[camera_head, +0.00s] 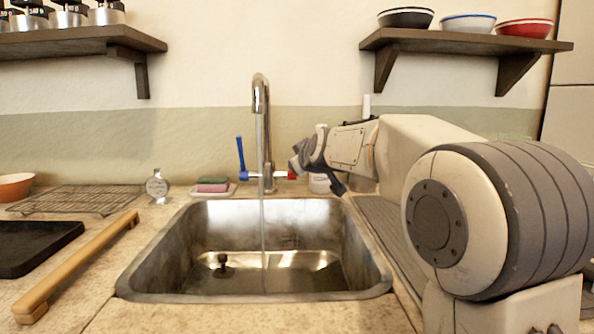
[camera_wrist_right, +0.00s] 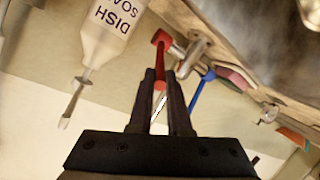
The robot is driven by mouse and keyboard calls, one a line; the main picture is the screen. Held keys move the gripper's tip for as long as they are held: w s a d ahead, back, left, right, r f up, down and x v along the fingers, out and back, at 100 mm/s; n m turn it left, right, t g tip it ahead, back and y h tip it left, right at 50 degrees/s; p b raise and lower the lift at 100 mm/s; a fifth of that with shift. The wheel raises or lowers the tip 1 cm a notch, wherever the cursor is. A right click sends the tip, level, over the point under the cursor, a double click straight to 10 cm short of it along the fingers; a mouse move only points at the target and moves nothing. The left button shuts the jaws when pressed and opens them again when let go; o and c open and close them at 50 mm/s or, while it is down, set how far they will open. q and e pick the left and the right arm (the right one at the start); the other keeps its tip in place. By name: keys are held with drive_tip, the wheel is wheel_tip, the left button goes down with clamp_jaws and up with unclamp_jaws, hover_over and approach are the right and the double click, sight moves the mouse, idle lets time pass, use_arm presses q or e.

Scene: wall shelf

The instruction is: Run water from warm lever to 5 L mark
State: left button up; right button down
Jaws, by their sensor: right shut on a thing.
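The steel faucet (camera_head: 261,95) stands behind the sink (camera_head: 150,262), and a thin stream of water (camera_head: 263,230) falls from it. Water (camera_head: 300,276) covers the sink bottom. Faint marks (camera_head: 290,241) on the back wall are too small to read. The warm lever (camera_head: 292,175), red, is on the faucet's right side; it also shows in the right wrist view (camera_wrist_right: 161,42). My right gripper (camera_wrist_right: 164,73) is shut on it. The cold lever (camera_head: 240,157), blue, points up on the left. My left gripper is not in view.
A dish soap bottle (camera_wrist_right: 97,35) stands close to my right gripper. A wooden-handled thing (camera_head: 80,262) lies left of the sink. Shelves (camera_head: 400,38) hang above.

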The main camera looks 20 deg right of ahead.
idle(0.3)
drive_tip(key=c, duration=0.9)
unclamp_jaws()
drive_tip(key=shift+o, duration=0.2)
drive_tip(key=v, duration=1)
drive_tip(key=shift+s, duration=0.25)
